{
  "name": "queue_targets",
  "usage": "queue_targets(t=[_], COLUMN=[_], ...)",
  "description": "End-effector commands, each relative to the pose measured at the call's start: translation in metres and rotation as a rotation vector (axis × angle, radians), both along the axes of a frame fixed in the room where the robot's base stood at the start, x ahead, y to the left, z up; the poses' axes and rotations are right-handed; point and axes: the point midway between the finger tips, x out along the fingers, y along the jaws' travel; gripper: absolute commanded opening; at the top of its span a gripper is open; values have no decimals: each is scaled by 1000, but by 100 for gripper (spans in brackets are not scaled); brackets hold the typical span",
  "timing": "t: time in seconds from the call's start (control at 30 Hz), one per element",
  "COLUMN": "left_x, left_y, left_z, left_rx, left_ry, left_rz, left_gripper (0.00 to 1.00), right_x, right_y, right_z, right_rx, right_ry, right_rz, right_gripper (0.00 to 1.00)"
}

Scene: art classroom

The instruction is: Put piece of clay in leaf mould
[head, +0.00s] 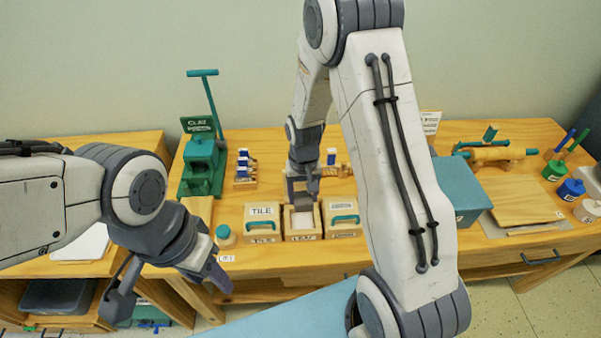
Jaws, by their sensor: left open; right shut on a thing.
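The leaf mould (303,238) is an open box labelled LEAF near the table's front edge, with a pale hollow. My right gripper (303,198) points down directly over the hollow, shut on a small pale piece of clay. The clay is mostly hidden by the fingers, and I cannot tell whether it touches the mould. My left gripper (168,288) is open and empty at the lower left, in front of the table and away from the moulds.
A TILE mould (262,236) with a green handle stands close left of the leaf mould, and another lidded mould (342,232) close right. A green clay press (203,160) stands at back left. A teal box (462,190) and a wooden board (525,203) lie to the right.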

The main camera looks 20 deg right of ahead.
Motion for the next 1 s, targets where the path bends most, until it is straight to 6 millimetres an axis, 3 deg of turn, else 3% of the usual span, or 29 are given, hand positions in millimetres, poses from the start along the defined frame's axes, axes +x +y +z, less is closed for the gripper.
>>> queue_targets(t=[0.03,0.07,0.27,1.0], left_x=[0,0,0,0], left_y=[0,0,0,0], left_z=[16,19,20,-33], left_rx=[0,0,1,1], left_ry=[0,0,1,1], left_rz=[0,0,1,-2], left_gripper=[51,51,51,51], right_x=[4,5,10,10], right_y=[-1,-1,-1,1], right_z=[12,13,10,-54], right_rx=[0,0,0,0], right_ry=[1,1,0,1], right_rz=[-21,-32,-62,-58], right_gripper=[0,0,0,0])
